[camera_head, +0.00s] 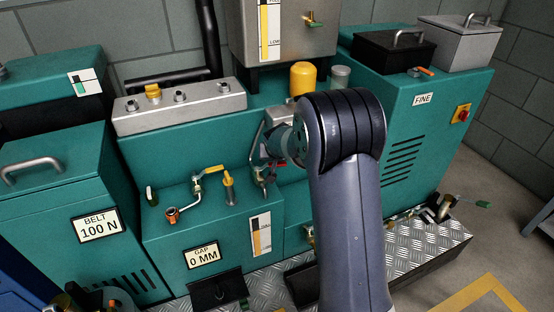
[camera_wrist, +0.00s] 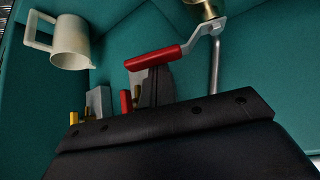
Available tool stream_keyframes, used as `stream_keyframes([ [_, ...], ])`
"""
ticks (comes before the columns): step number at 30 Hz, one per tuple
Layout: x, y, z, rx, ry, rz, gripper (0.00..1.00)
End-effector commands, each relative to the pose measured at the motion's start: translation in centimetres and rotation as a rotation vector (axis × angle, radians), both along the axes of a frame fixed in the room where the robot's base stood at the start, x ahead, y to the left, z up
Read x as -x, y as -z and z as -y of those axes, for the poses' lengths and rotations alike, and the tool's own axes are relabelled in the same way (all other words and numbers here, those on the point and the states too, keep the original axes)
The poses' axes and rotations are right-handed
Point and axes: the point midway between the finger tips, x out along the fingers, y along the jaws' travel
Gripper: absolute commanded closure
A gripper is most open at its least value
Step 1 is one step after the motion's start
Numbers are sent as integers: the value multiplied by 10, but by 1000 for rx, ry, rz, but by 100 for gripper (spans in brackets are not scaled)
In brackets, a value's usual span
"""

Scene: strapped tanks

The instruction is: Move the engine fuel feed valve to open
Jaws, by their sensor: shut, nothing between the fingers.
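In the wrist view, a valve with a brass body (camera_wrist: 203,8) and a cranked metal lever ending in a red grip (camera_wrist: 153,60) is close in front of me. I cannot read a label that names it as the fuel feed valve. My gripper (camera_wrist: 156,76) is shut and empty, with its dark fingers right at the red grip; whether they touch it I cannot tell. In the head view, my arm hides much of this area, and a small red part (camera_head: 281,163) shows beside my wrist. A yellow-handled valve (camera_head: 209,170) stands to its left.
A pale jug (camera_wrist: 72,42) shows at left in the wrist view. In the head view, an orange-ended lever (camera_head: 172,213), a yellow-topped post (camera_head: 229,187) and a yellow cap (camera_head: 303,78) stand around my arm. A tread-plate step (camera_head: 410,250) runs along the front.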

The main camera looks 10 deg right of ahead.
Motion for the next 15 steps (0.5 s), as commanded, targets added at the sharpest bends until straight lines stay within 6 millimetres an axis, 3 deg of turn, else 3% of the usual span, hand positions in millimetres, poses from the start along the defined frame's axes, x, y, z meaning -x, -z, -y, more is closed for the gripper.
stream_keyframes([
  [15,14,9,-2,1,200,-1,100],
])
